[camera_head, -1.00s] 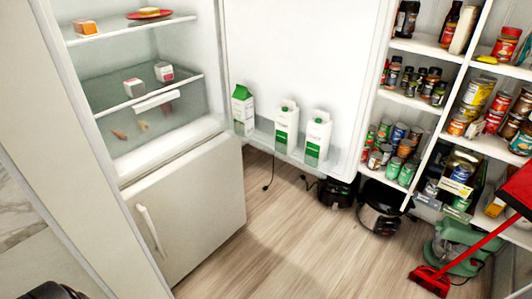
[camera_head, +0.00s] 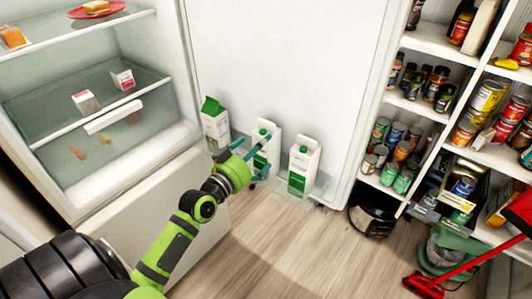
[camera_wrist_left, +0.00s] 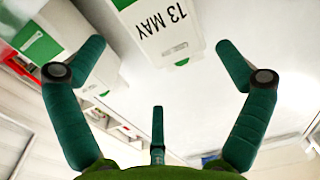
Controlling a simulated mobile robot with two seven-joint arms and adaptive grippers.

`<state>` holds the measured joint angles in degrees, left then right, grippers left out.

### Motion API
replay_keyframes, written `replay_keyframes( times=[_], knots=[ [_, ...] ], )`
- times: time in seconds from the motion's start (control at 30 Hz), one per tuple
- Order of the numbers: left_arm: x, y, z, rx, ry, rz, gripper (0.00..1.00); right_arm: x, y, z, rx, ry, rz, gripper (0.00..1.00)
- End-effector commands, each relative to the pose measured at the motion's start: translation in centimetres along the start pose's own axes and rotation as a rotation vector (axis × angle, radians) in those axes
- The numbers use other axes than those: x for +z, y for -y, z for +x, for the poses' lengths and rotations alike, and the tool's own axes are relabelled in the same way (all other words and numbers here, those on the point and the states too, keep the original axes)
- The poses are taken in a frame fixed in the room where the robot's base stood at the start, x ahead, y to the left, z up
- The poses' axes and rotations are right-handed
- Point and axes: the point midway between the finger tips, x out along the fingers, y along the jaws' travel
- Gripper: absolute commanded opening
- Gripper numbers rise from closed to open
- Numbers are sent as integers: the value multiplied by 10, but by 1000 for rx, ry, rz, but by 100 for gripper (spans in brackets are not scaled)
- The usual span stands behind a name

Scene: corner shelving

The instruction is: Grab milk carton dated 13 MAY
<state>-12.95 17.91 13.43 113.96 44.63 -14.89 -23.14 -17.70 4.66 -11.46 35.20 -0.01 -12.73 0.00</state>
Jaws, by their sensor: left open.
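Three white and green milk cartons stand in the fridge door's low bin: a left carton (camera_head: 216,127), a middle carton (camera_head: 267,131) and a right carton (camera_head: 303,163). My left gripper (camera_head: 262,160) reaches in from the left in front of the middle carton and partly hides it. In the left wrist view, a carton marked 13 MAY (camera_wrist_left: 150,18) lies ahead between the spread fingers of my open left gripper (camera_wrist_left: 160,50), with its print upside down. It appears to be the middle carton. Another carton (camera_wrist_left: 40,45) shows at the left there. My right gripper is out of view.
The open fridge (camera_head: 150,150) stands at the left, with small food items on its shelves. The open door (camera_head: 290,60) rises behind the cartons. Pantry shelves (camera_head: 425,110) with cans and jars are at the right.

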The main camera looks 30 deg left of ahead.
Motion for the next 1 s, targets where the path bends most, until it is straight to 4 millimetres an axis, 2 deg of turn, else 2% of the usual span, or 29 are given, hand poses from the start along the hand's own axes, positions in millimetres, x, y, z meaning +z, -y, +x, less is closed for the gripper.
replay_keyframes(
  times=[0.4,0.53,0.73,0.77,0.8,0.93,1.0],
  knots=[
    [4,4,54,0,2,-1,100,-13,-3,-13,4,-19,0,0],
    [5,4,61,0,4,1,100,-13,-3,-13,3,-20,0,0],
    [6,4,61,1,5,1,100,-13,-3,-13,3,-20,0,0],
    [6,4,61,1,5,1,92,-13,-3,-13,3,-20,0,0],
    [6,4,61,1,5,1,76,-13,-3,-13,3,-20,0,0],
    [6,4,61,1,5,1,25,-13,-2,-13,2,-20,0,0],
    [6,4,61,0,5,2,24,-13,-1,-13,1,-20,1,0]
  ],
)
